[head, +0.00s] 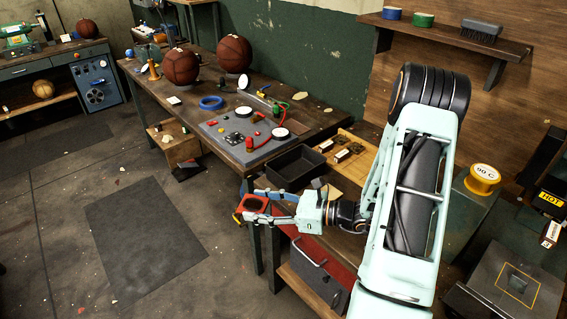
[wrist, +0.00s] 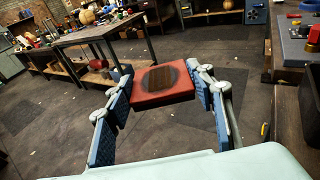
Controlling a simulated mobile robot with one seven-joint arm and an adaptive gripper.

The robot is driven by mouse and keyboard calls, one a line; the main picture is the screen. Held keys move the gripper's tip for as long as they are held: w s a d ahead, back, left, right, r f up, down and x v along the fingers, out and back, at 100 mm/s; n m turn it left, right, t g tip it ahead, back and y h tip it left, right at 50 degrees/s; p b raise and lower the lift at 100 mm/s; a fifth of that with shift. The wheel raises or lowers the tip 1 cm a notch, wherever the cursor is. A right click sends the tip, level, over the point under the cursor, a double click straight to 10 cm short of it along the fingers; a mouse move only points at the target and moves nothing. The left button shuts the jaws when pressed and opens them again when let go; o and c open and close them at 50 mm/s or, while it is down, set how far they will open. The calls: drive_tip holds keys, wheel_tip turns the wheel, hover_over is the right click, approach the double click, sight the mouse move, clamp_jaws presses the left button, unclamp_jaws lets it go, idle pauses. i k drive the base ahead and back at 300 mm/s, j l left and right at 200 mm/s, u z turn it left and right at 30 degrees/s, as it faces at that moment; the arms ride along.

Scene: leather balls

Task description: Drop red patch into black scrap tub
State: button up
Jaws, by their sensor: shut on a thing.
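The red patch (head: 250,203) is a red square block with a dark round mark on its face. My gripper (head: 266,207) is shut on it, one finger on each side. In the wrist view the patch (wrist: 164,82) sits between the blue finger pads of my gripper (wrist: 163,87), with floor behind it. The black scrap tub (head: 283,178) looks like the open black tray on the workbench, behind and to the right of the patch in the head view. The patch appears off the bench's front edge, apart from the tub. The tub's inside looks empty.
A grey mat (head: 222,130) with tools and small parts lies left of the tub. A wooden board (head: 350,170) with small items lies right of it. Two brown balls (head: 181,66) stand farther back.

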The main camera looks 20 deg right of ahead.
sight(296, 169)
drive_tip(key=i+j, duration=0.5)
drive_tip(key=i, duration=0.15)
drive_tip(key=i+j+z, duration=0.2)
drive_tip(key=i+j, duration=0.35)
drive_tip(key=z, duration=1.45)
